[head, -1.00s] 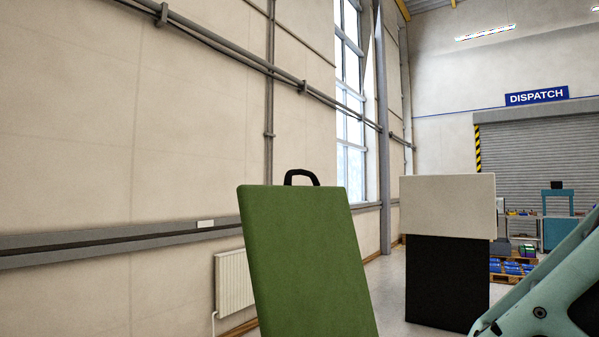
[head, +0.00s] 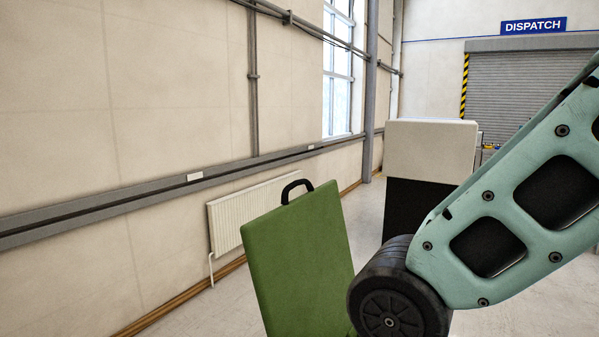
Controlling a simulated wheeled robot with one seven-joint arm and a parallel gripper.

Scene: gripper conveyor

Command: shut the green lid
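The green lid (head: 297,262) stands raised, tilted a little, in the lower middle of the head view. A black handle (head: 296,190) sits on its top edge. The lid's lower end is cut off by the bottom of the picture, so what it is hinged to is hidden. My arm, teal with a dark round joint, comes in from the right and covers the lid's lower right corner. Whether it touches the lid I cannot tell. My gripper is out of view.
A white box on a black base (head: 431,150) stands on the floor behind my arm. A radiator (head: 262,211) and a grey rail run along the left wall. A dispatch shutter (head: 530,88) is at the back. Floor shows clear between lid and white box.

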